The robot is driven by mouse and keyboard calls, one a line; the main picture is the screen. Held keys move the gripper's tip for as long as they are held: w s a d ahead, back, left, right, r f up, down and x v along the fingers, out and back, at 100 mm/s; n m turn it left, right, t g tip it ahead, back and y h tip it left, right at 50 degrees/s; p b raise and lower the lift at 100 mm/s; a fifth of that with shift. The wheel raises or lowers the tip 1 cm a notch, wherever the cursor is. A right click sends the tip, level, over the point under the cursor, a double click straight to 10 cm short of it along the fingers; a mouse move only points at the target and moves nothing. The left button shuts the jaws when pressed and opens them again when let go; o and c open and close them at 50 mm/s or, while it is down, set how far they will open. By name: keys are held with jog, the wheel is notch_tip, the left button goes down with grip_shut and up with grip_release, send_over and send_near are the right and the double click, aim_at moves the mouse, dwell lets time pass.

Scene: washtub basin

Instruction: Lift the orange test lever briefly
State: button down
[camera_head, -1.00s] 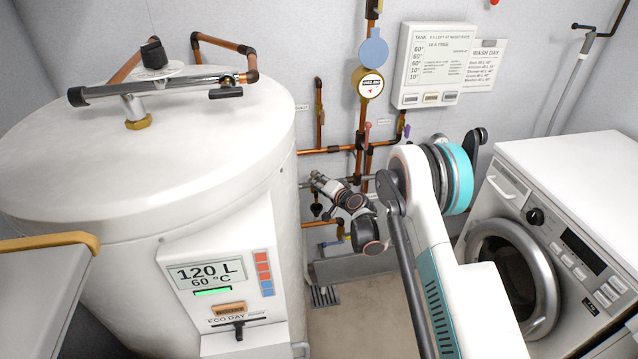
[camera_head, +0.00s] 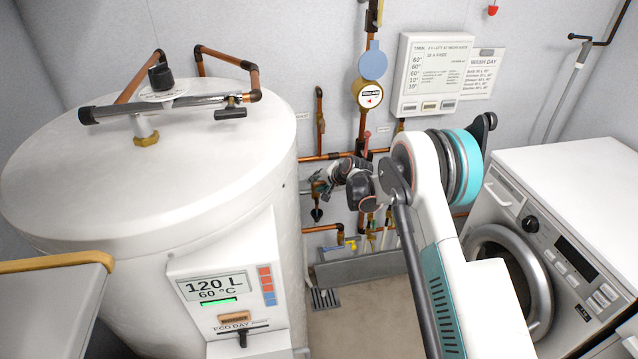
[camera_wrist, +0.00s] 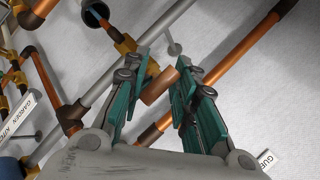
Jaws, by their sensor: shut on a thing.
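The wrist view shows my gripper (camera_wrist: 164,74) with its two green fingers on either side of a short orange-brown piece (camera_wrist: 159,86), which looks like the test lever. The fingers are closed on it. It sits by a grey pipe with a brass fitting (camera_wrist: 126,46). In the head view my gripper reaches the wall pipework beside the tank, and its fingertips and the lever are too small or hidden to make out.
The big white tank (camera_head: 150,190) stands close on the left. The washing machine (camera_head: 545,230) is on the right. Copper pipes (camera_head: 318,130) and a round gauge (camera_head: 370,92) are on the wall. A grey trough (camera_head: 365,266) lies below. Labels (camera_wrist: 30,115) sit near the pipes.

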jog(key=shift+r, duration=0.1)
jog(key=c, duration=1.3)
grip_release()
jog(key=shift+c, duration=0.2)
jog(key=v, duration=1.1)
jog(key=shift+s+d+r, duration=0.2)
jog(key=shift+s+r, duration=0.05)
jog(key=shift+r, duration=0.05)
